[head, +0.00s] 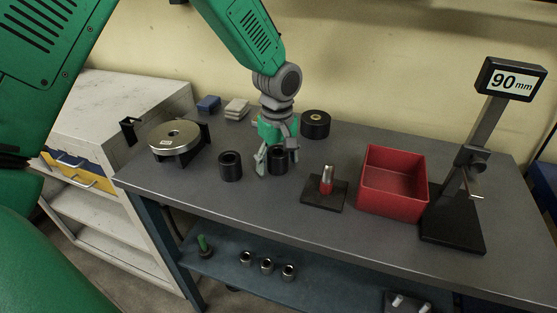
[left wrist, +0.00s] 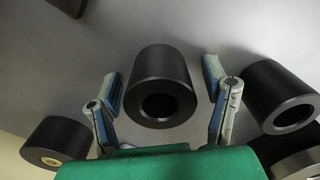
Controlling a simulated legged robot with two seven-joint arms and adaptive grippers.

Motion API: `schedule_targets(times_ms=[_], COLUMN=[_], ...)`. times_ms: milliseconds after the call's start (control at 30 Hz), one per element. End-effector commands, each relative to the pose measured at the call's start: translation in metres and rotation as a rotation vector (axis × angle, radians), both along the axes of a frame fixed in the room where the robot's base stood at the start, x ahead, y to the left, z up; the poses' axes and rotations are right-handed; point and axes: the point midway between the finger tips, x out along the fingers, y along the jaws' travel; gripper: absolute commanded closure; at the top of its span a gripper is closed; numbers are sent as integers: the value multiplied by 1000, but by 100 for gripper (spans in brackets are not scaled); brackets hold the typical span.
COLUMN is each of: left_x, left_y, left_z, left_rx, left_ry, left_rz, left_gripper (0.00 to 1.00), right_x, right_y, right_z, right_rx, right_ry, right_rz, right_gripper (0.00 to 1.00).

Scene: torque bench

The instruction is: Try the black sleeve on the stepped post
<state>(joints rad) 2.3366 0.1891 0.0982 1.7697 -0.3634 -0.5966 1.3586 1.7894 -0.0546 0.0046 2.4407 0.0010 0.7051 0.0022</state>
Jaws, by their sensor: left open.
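Two black sleeves stand upright on the grey bench. One black sleeve (head: 278,162) is between the spread fingers of my left gripper (head: 277,165). In the left wrist view this sleeve (left wrist: 160,82) shows its open bore, with a visible gap to each finger of the open gripper (left wrist: 162,78). The other black sleeve (head: 230,166) stands to the left, and shows at the right of the wrist view (left wrist: 280,92). The stepped post (head: 327,180), silver above and red below, stands bare on a black base plate (head: 318,201), right of the gripper. My right gripper is not in view.
A red bin (head: 392,185) and a black stand with a 90 mm display (head: 512,80) are at right. A black cylinder with a brass centre (head: 315,124) stands behind. A metal disc (head: 174,138) sits on a holder at left. Metal rings (head: 267,265) lie on the lower shelf.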

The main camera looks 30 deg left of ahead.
Motion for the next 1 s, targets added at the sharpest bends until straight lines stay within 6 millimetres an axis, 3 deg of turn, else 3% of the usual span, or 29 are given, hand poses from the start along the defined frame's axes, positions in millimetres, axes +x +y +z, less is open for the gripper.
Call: schedule_targets(times_ms=[33,67,233,567,1000], left_x=[0,0,0,1,2], left_y=[0,0,0,0,0], left_z=[0,0,0,6,81], left_rx=[0,0,0,1,1], left_ry=[0,0,1,-3,-5], left_rz=[0,0,0,-1,0], left_gripper=[32,39,99,100,100], right_x=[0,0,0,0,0], right_y=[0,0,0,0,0], right_z=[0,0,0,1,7], right_rx=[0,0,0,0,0], right_ry=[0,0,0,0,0], right_rz=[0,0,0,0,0], right_gripper=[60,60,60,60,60])
